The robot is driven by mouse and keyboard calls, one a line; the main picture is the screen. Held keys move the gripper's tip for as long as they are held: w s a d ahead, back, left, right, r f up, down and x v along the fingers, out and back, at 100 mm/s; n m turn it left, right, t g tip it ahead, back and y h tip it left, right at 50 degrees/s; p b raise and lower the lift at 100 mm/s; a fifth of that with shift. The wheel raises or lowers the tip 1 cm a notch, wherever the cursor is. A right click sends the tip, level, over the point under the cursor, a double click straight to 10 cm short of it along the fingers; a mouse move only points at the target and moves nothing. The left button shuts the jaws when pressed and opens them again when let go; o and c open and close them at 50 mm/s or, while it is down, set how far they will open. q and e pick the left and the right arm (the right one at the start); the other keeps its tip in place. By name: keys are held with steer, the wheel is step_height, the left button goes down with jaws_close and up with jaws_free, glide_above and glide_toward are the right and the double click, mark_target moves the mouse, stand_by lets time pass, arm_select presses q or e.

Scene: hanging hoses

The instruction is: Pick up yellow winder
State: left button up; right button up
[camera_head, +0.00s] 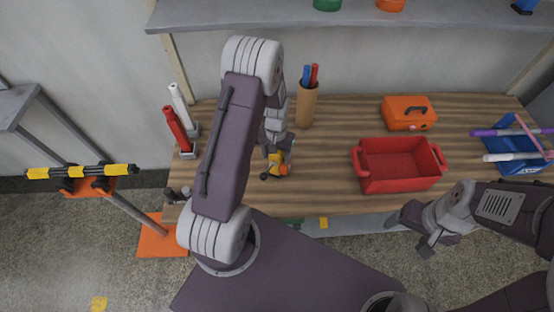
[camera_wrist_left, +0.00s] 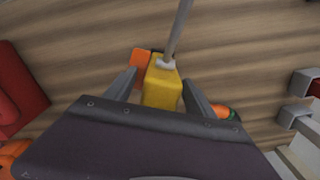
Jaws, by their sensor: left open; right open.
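The yellow winder (camera_head: 275,170), a small yellow body with orange parts, sits on the wooden bench below my left gripper (camera_head: 279,152). In the left wrist view the yellow winder (camera_wrist_left: 163,92) lies between the two fingers of my left gripper (camera_wrist_left: 160,84), with a grey rod rising from it. The fingers stand apart on either side of it; whether they touch it I cannot tell. Part of it is hidden by the gripper body. My right gripper (camera_head: 426,240) is open and empty, low in front of the bench's front edge.
A brown cup with red and blue sticks (camera_head: 306,106) stands behind the winder. A red bin (camera_head: 360,180), an orange toolbox (camera_head: 409,113) and a blue rack (camera_head: 520,166) are to the right. Red and white tubes (camera_head: 178,130) stand left. A grey shelf (camera_head: 420,18) spans above.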

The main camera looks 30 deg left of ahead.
arm_select(q)
steer(key=shift+f, duration=0.5)
jaws_close()
steer(key=r, duration=0.3)
steer(key=r+b, duration=0.1)
steer(key=shift+w+d+r, duration=0.15)
steer(key=shift+d+r, duration=0.05)
steer(key=shift+d, duration=0.1)
steer(key=d+r+b, duration=0.1)
steer(key=d+r, duration=0.6)
steer(key=d, duration=0.4)
steer(key=shift+w, duration=0.15)
